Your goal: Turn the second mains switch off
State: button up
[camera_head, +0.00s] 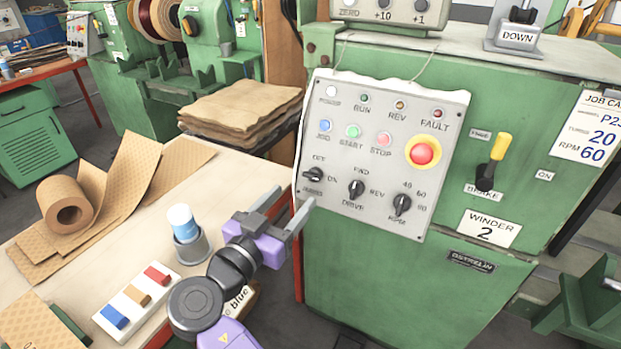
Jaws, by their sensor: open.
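The grey control panel (383,150) hangs on the green winder cabinet marked "WINDER 2". Its lower left black rotary knob (314,174) has OFF above it and ON to its right; the small label below is too blurred to read surely. The knob's handle lies roughly sideways, seemingly towards ON. My gripper (289,205) is open and empty, its fingers pointing up and right. In the picture it is just below and left of this knob, apart from it; the depth between them is hard to judge.
Beside the knob are the drive knob (356,189), the rpm knob (402,204) and the red emergency button (422,154). A yellow-handled brake lever (493,160) stands right. The bench holds a paper roll (68,201), a cup (190,248) and coloured blocks. Another winder's panel (84,36) is far left.

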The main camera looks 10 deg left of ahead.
aim_at(310, 177)
jog(key=shift+p+x, duration=0.3)
jog(key=shift+x, duration=3.3)
grip_shut()
